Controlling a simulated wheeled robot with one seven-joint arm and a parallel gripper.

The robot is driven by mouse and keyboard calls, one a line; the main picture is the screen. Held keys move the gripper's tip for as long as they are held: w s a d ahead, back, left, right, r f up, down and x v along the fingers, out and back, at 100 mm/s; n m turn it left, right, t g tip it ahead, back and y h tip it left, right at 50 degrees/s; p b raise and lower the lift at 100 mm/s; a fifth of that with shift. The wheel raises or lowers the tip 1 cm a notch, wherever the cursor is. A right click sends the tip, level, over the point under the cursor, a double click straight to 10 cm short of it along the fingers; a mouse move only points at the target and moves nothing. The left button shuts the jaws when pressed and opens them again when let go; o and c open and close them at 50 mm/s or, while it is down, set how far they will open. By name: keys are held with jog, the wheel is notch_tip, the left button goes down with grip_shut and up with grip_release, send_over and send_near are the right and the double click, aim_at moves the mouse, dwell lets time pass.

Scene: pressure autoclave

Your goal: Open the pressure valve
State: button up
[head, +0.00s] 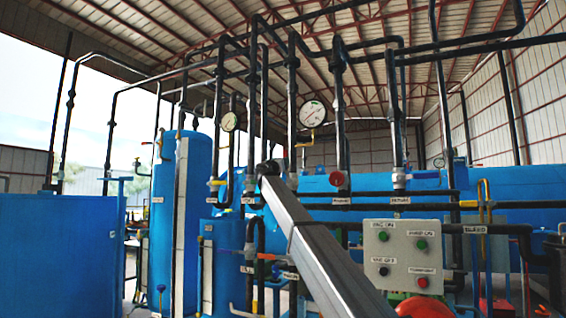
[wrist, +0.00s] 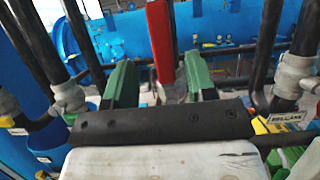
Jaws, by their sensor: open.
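A red valve lever (wrist: 161,42) stands upright in the wrist view, between the two green fingers of my gripper (wrist: 158,62). The fingers are spread, with a gap on each side of the lever, so my gripper is open around or just in front of it. I cannot tell the depth. In the head view my grey arm reaches up left to the pipes, and its dark end (head: 268,168) hides the lever there. Which labelled valve this is cannot be read clearly.
Dark vertical pipes with grey joints (wrist: 68,97) stand close on both sides. A labelled yellow part (wrist: 275,122) is at right. In the head view a button panel (head: 403,257), a red round valve (head: 337,179) and a blue-handled valve (head: 425,175) are to the right; gauges (head: 312,114) hang above.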

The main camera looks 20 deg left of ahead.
jog(key=v, duration=0.7)
dwell(0.3)
